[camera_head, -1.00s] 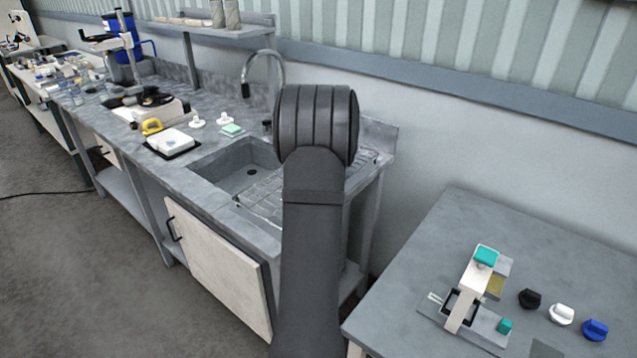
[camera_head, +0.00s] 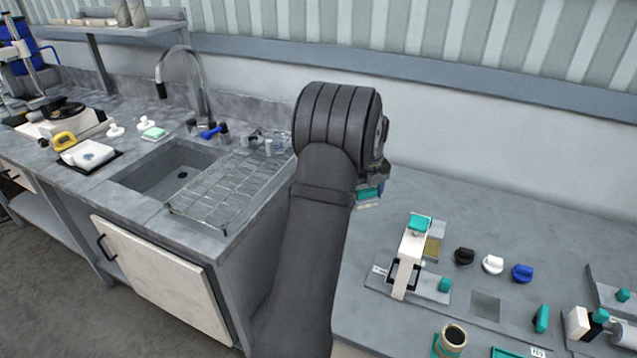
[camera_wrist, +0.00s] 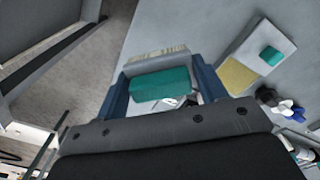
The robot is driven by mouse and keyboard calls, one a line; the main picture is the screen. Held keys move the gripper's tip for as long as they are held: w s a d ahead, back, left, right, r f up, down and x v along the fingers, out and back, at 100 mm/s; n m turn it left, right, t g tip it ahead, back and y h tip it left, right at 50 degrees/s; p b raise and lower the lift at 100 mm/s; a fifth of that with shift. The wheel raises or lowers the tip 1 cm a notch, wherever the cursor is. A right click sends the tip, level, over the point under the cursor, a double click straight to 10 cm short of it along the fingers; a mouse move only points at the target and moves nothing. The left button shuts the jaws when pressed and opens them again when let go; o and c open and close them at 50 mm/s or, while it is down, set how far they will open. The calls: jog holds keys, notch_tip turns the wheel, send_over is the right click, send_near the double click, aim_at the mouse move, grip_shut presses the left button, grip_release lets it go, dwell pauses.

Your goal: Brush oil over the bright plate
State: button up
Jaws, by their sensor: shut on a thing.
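My gripper (camera_wrist: 164,90) is shut on a brush with a teal handle (camera_wrist: 160,88) and pale bristles (camera_wrist: 153,61). In the head view a bit of the held brush (camera_head: 368,196) shows below my wrist, in the air over the left end of the right bench. The bright plate, a small yellow-gold square (camera_head: 432,249), lies beside a white arm with a teal top on a bench device (camera_head: 408,255). The wrist view shows the gold plate (camera_wrist: 238,77) to the right of the brush, apart from it. I cannot see oil on it.
Black (camera_head: 464,256), white (camera_head: 493,264) and blue (camera_head: 522,273) knobs stand right of the device. A teal-sided pot (camera_head: 451,338) with a dark top stands at the front. A sink (camera_head: 172,172) and wire rack (camera_head: 225,190) lie to the left.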

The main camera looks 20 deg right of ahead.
jog(key=s+d+f+m, duration=0.1)
jog(key=s+d+m, duration=0.1)
jog(key=s+d, duration=0.2)
jog(key=s+d+f+m, duration=0.1)
jog(key=s+d+m, duration=0.2)
jog(key=s+d, duration=0.1)
jog(key=s+d+f+m, duration=0.1)
jog(key=s+d+m, duration=0.2)
jog(key=s+d, duration=0.2)
jog(key=shift+s, duration=0.2)
jog(key=shift+d+f, duration=0.1)
jog(key=shift+f, duration=2.35)
jog(key=shift+f, duration=0.75)
jog(key=shift+r, duration=0.1)
jog(key=shift+r, duration=2.5)
